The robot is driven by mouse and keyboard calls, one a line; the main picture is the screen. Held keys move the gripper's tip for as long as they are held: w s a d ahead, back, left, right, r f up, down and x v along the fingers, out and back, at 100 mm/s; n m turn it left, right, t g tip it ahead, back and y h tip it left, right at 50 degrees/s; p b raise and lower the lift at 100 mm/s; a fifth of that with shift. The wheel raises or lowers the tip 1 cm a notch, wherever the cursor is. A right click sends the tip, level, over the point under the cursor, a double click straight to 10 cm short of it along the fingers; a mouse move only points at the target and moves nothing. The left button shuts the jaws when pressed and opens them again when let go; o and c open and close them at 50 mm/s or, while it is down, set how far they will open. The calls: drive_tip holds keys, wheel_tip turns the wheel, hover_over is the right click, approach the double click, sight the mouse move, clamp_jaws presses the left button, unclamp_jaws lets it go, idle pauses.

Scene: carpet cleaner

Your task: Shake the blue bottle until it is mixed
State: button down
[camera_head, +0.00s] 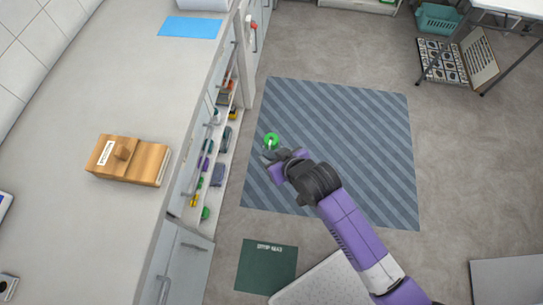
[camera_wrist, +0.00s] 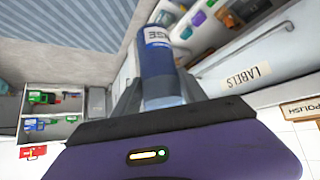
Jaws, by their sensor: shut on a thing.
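The blue bottle (camera_wrist: 157,62) is between the two fingers of my gripper (camera_head: 272,156), seen close up in the wrist view. In the head view the gripper is over the left part of the striped mat, and a round green shape with a white middle (camera_head: 271,139) shows at the fingertips. I cannot tell whether that shape is part of the bottle. The bottle's contents cannot be seen.
A long counter (camera_head: 105,225) runs along the left, with a wooden box (camera_head: 128,160) and a blue sheet (camera_head: 190,27) on it. Open shelves with several small items lie under its edge, close to my gripper. The striped blue-grey mat (camera_head: 350,150) is clear floor.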

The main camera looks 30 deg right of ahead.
sight(275, 146)
wheel_tip(275, 146, up, 7)
drive_tip(key=p, duration=0.4)
wheel_tip(275, 146, down, 7)
drive_tip(key=b, duration=0.4)
wheel_tip(275, 146, up, 6)
drive_tip(key=p, duration=0.4)
drive_tip(key=shift+r, duration=0.55)
wheel_tip(275, 146, down, 7)
drive_tip(key=b, duration=0.4)
drive_tip(key=shift+f, duration=0.1)
